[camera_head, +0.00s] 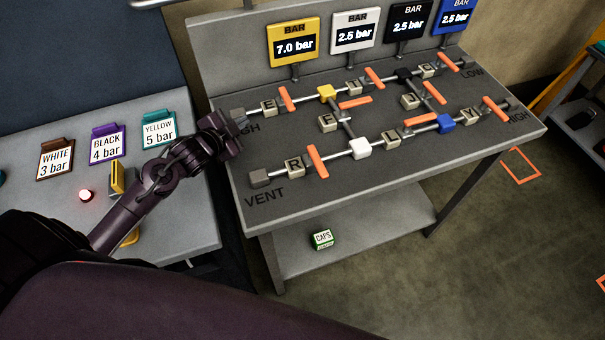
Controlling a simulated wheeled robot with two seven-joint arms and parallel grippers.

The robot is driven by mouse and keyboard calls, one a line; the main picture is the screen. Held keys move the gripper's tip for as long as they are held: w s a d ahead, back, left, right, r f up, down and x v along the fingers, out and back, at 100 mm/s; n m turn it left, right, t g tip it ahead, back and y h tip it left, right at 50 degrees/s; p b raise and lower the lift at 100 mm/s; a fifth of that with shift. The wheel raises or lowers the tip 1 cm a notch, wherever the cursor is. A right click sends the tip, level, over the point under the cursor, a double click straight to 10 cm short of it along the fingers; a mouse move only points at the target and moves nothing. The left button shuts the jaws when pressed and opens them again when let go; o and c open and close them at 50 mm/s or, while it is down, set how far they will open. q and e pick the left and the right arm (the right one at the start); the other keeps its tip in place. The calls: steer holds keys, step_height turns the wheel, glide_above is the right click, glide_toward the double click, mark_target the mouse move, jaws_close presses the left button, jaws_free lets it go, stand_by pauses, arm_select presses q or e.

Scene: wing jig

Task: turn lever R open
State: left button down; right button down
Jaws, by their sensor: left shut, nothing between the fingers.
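Lever R (317,161) is an orange bar on the lower pipe of the grey bench, just right of the block marked R (294,165). The bar lies across the pipe. My left gripper (240,123) is at the bench's left edge, near the HIGH end of the upper pipe. It is shut and empty, up and left of lever R and apart from it. My right gripper is not in view.
Other orange levers, such as the one by E (287,98), stand close around on the pipes. A yellow node (326,92) and a white node (359,149) join pipes. Pressure displays (293,42) line the back. A side table (190,215) holds labelled cards.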

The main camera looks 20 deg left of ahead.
mark_target(316, 168)
arm_select(q)
steer(key=s+d+m+h, duration=0.1)
steer(key=s+m, duration=0.1)
steer(key=s+d+m+h+b, duration=0.1)
steer(key=s+m+h, duration=0.1)
steer(key=s+m, duration=0.1)
steer(key=s+d+f+m+h, duration=0.1)
steer(key=s+m+h, duration=0.1)
steer(key=m, duration=0.1)
steer(key=shift+s+d+t, duration=0.25)
steer(key=shift+s+t, duration=0.1)
steer(key=shift+t, duration=0.05)
steer(key=s+d+m+h, duration=0.2)
steer(key=s+m, duration=0.1)
steer(key=s+d+m+g+h+b, duration=0.1)
steer(key=s+d+m+h, duration=0.1)
steer(key=s, duration=0.1)
steer(key=s+d+r+m+g+h, duration=0.1)
steer(key=s+d+m+h, duration=0.1)
steer(key=s+m+h, duration=0.1)
steer(key=shift+s+r+m+b, duration=0.1)
steer(key=shift+s+m+b, duration=0.2)
steer(key=shift+b, duration=0.1)
steer(key=shift+s+d+r+m+g+h, duration=0.15)
steer(key=shift+s+m+g+h, duration=0.15)
steer(key=shift+s+g, duration=0.1)
steer(key=shift+w, duration=0.15)
